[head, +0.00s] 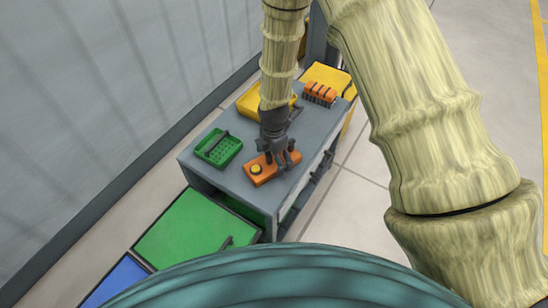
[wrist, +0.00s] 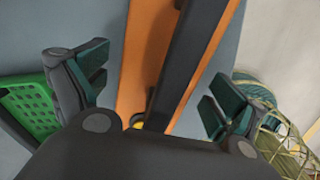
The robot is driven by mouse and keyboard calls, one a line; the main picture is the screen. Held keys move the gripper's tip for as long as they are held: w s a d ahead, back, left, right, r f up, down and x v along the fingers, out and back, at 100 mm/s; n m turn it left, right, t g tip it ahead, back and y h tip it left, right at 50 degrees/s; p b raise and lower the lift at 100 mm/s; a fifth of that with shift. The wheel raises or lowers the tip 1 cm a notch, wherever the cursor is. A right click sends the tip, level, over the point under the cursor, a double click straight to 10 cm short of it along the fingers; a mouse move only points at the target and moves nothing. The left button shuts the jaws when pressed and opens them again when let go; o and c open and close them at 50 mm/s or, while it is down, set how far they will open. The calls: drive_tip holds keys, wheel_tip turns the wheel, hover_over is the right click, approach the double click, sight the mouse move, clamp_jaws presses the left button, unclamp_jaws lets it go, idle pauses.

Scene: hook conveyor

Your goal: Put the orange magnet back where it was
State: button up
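An orange block with a dark bar-shaped handle and a yellow knob, which I take to be the orange magnet (head: 262,177), lies on the grey bench top near its front edge. In the wrist view the orange magnet (wrist: 142,55) runs up the picture, with its dark bar across it between my fingers. My gripper (head: 280,160) points down over the magnet. In the wrist view my gripper (wrist: 153,92) is open, one finger on each side of the bar and apart from it. The lower end of the bar is hidden by the gripper body.
A green basket (head: 218,148) stands left on the grey bench (head: 235,180). A yellow bin (head: 252,103) and an orange slotted block (head: 320,93) are at the back, a yellow box (head: 328,76) behind. A green panel (head: 195,232) and a blue one (head: 118,284) lie in front, lower left.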

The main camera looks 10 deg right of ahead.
drive_tip(key=shift+r, duration=0.1)
wheel_tip(320, 180, up, 12)
drive_tip(key=shift+p, duration=0.55)
idle(0.5)
